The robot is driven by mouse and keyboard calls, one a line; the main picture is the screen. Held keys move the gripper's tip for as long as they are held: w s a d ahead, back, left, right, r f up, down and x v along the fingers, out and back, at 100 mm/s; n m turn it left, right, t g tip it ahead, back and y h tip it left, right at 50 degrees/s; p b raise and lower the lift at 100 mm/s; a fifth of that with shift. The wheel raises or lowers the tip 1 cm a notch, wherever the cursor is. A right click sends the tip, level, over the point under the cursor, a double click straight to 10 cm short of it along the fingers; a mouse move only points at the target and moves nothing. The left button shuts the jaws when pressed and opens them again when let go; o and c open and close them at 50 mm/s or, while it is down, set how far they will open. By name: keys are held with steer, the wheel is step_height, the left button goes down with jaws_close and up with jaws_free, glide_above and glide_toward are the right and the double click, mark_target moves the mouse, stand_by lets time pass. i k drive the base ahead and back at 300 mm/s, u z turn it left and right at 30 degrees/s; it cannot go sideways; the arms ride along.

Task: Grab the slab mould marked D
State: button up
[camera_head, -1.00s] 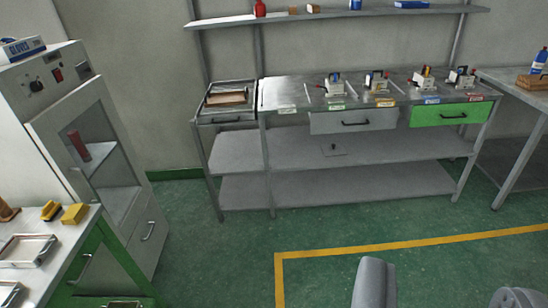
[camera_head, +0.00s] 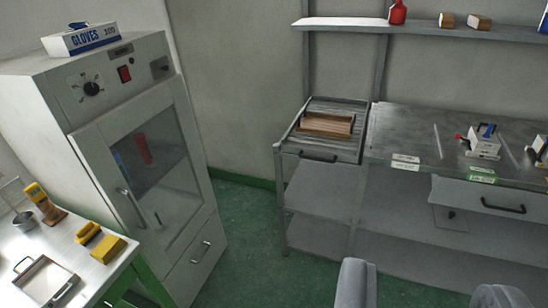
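Two slab moulds show on the metal bench (camera_head: 400,130) at the right. One pale mould (camera_head: 484,142) with a blue part and a red knob stands behind a green label (camera_head: 482,174). Another mould (camera_head: 542,148) is cut off by the right edge. I cannot read a letter on either, so I cannot tell which is D. My gripper (camera_head: 428,292) shows as two grey fingers at the bottom edge, wide apart with nothing between them. It is well in front of the bench and touches neither mould.
A tall cabinet (camera_head: 150,150) with a glove box (camera_head: 82,40) stands left. A table (camera_head: 95,278) with yellow items is lower left. Green floor (camera_head: 245,225) lies between.

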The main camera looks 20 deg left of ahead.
mark_target(46, 282)
steer(key=u, duration=0.5)
steer(key=i, duration=0.95)
steer(key=u, duration=0.6)
steer(key=k, duration=0.8)
steer(key=u, duration=0.2)
steer(key=i, duration=0.9)
steer(key=z, duration=0.1)
